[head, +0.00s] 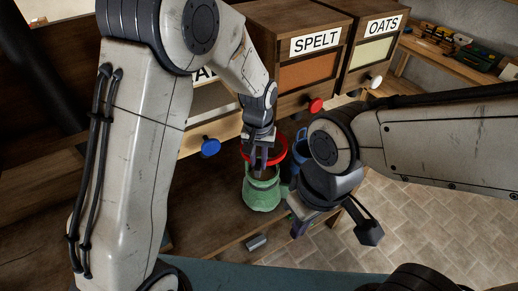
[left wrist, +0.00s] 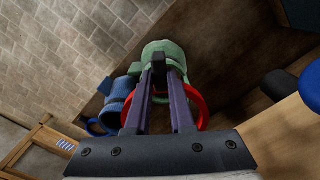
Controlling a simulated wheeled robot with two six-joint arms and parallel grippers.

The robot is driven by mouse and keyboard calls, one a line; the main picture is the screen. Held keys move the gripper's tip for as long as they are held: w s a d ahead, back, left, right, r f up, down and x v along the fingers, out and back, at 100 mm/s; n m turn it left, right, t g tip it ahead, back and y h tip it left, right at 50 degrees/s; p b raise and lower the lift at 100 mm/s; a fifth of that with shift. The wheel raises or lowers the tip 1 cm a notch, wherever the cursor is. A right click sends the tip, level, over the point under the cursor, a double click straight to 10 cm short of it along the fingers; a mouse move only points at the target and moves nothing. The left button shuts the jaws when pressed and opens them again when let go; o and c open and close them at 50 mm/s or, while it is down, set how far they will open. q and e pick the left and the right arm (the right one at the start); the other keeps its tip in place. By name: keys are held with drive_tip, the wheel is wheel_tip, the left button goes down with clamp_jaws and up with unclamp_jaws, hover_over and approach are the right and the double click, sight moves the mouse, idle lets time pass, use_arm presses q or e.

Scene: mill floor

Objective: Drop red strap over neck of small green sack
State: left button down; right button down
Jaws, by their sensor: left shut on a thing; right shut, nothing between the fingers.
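The small green sack (head: 262,195) stands on the wooden bench below the drawers. It also shows in the left wrist view (left wrist: 165,47), just beyond my fingertips. The red strap (head: 281,150) is a ring at the height of the sack's top; in the left wrist view the strap (left wrist: 204,106) shows beside my fingers. My left gripper (head: 260,167) points down over the sack, shut on the strap. Its fingers hide part of the strap and the sack's neck, so I cannot tell whether the ring is around the neck. My right gripper (head: 299,229) is shut and empty, right of the sack.
A blue sack (head: 300,150) stands close behind the green one, partly hidden by my right arm. Drawers with a blue knob (head: 210,147) and a red knob (head: 315,105) stand behind. Tiled floor lies right.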

use_arm(q)
drive_tip(key=shift+d+f, duration=0.1)
drive_tip(key=shift+f, duration=0.2)
drive_tip(key=shift+f+b, duration=0.5)
drive_tip(key=shift+b, duration=0.15)
drive_tip(key=shift+f+b, duration=1.05)
drive_tip(key=shift+f, duration=0.2)
drive_tip(key=shift+s+r, duration=0.1)
drive_tip(key=shift+r, duration=0.1)
drive_tip(key=shift+s+a+p, duration=0.1)
drive_tip(key=shift+a+p, duration=0.1)
drive_tip(key=shift+p, duration=0.1)
drive_tip(key=shift+f, duration=0.15)
wheel_tip(320, 180, down, 12)
drive_tip(key=b, duration=0.8)
idle(2.0)
idle(0.3)
drive_tip(key=c, duration=0.7)
unclamp_jaws()
